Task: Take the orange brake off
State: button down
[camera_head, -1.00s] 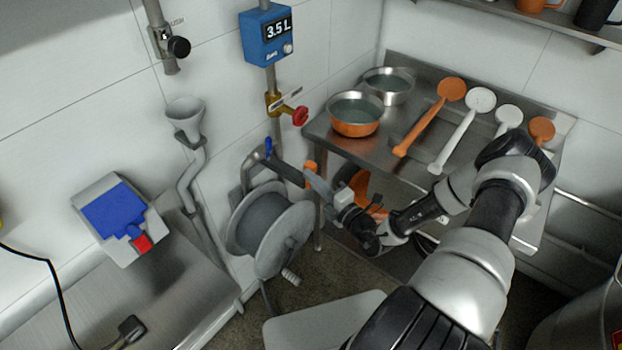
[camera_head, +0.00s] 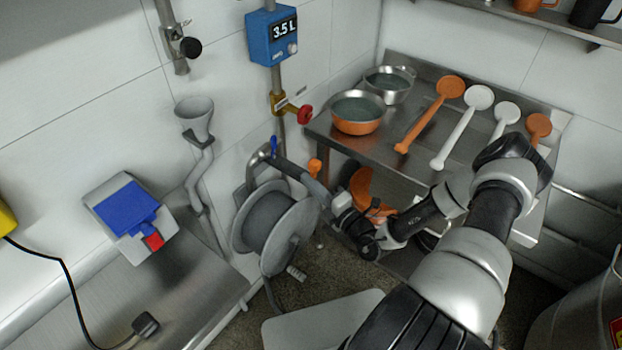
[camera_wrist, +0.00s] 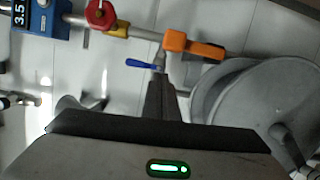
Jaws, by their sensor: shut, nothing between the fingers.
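The orange brake (camera_head: 315,167) is a small lever by the upper right of the grey hose reel (camera_head: 270,222), partly hidden behind my gripper in the head view. In the wrist view the orange brake (camera_wrist: 192,47) lies just ahead and to the right of the fingertips. My gripper (camera_head: 306,181) is shut and empty, its fingers pointing up-left towards the reel's top. It also shows in the wrist view (camera_wrist: 160,72). A small blue lever (camera_wrist: 140,64) appears at the left of the fingertips there. Whether the fingers touch the brake or blue lever I cannot tell.
A yellow valve with a red knob (camera_head: 304,114) and a blue 3.5 L meter (camera_head: 271,38) are on the pipe above. A steel table (camera_head: 385,150) with bowls and ladles stands at the right. A funnel (camera_head: 195,118) is left of the reel.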

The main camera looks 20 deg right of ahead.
jog(key=v, duration=1)
jog(key=shift+s+b, duration=0.15)
jog(key=shift+b, duration=0.25)
jog(key=shift+a, duration=0.2)
